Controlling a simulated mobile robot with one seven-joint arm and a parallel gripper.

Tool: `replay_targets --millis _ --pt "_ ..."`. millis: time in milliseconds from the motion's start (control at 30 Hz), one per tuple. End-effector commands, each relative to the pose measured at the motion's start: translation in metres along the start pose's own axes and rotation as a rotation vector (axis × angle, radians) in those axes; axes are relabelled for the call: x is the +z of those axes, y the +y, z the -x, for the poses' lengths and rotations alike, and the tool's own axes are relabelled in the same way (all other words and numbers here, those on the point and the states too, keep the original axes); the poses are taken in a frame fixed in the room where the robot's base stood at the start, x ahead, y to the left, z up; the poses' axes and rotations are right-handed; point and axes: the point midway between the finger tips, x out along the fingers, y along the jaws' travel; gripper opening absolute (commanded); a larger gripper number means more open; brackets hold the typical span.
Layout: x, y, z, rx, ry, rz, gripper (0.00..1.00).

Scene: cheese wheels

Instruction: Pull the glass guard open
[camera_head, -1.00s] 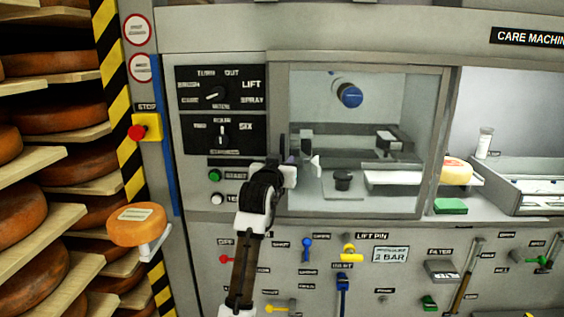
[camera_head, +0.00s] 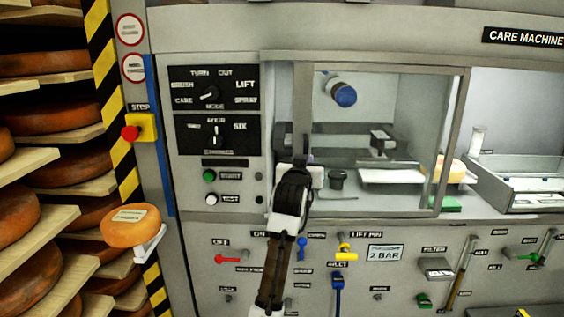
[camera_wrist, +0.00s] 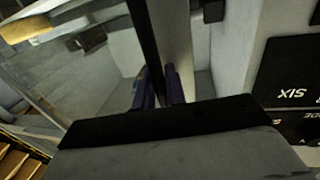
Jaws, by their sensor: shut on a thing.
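The glass guard (camera_head: 418,95) is a clear pane in a grey frame on the front of the care machine. It stands partly slid to the right, with a narrow strip at its left. My gripper (camera_head: 306,160) is at the left upright of its frame, shut on the guard's handle. My own wrist hides most of the grip in the head view. In the wrist view, the two dark fingertips (camera_wrist: 157,88) stand close together beside the dark frame edge, with the glass (camera_wrist: 112,75) to the left.
Behind the glass are a blue-ended cylinder (camera_head: 344,96) and a small black knob (camera_head: 337,179). The knob panel (camera_head: 216,133) is left; coloured levers are below.

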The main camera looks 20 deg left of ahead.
Motion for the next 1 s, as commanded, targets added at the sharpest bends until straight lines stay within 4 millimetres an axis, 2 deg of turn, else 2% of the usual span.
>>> replay_targets --millis 33,100,500,733,1000 --pt "0.000 0.025 -0.004 0.015 -0.001 0.000 0.00" --pt "0.000 0.051 -0.009 0.015 -0.001 -0.001 0.00" --pt "0.000 0.181 -0.034 0.011 -0.001 -0.001 0.00" --pt "0.001 0.230 -0.044 0.007 -0.001 -0.001 0.00" --pt "0.001 0.255 -0.050 0.005 -0.001 -0.001 0.00"
